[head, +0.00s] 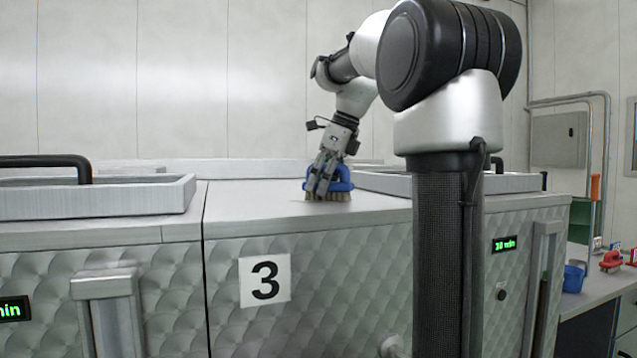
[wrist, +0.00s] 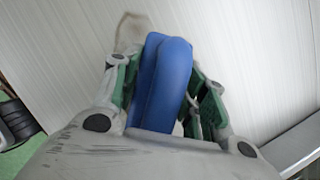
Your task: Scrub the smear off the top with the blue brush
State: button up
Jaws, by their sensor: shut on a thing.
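My gripper (head: 323,182) is shut on the blue brush (head: 342,186) above the flat metal top (head: 260,196) of the unit marked 3. The brush's tan bristles point down and appear to touch the top. In the wrist view the blue handle (wrist: 165,80) sits between the green-padded fingers. A brownish patch (wrist: 130,30), which looks like the smear, shows on the top just beyond the brush's end and partly behind it. I cannot make out the smear in the head view.
A raised pale frame with a black handle (head: 50,161) stands on the neighbouring unit at left. Another raised rim (head: 385,183) lies to the right, partly behind my arm. A side table at right holds a blue container (head: 574,278) and a red item (head: 610,261).

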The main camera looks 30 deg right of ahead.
aim_at(333, 202)
jog(key=shift+s+a+f, duration=0.1)
jog(key=shift+s+a, duration=0.1)
jog(key=shift+s, duration=0.7)
jog(key=shift+s+a+f, duration=0.1)
jog(key=shift+s+a, duration=0.05)
jog(key=shift+s, duration=0.8)
jog(key=shift+s+a, duration=0.2)
jog(key=shift+s, duration=0.7)
jog(key=shift+s+d+r, duration=0.1)
jog(key=shift+s+d, duration=0.05)
jog(key=shift+d, duration=0.85)
jog(key=shift+w+d+r, duration=0.1)
jog(key=shift+w+d, duration=0.1)
jog(key=shift+w, duration=0.8)
jog(key=shift+w+d+r, duration=0.1)
jog(key=shift+w+d, duration=0.05)
jog(key=shift+w, duration=0.85)
jog(key=shift+w+d+f, duration=0.1)
jog(key=shift+w+d, duration=0.1)
jog(key=shift+w, duration=0.75)
jog(key=shift+w+d+f, duration=0.1)
jog(key=shift+w+d, duration=0.1)
jog(key=shift+w, duration=0.75)
notch_tip(333, 202, up, 6)
jog(key=shift+r, duration=0.15)
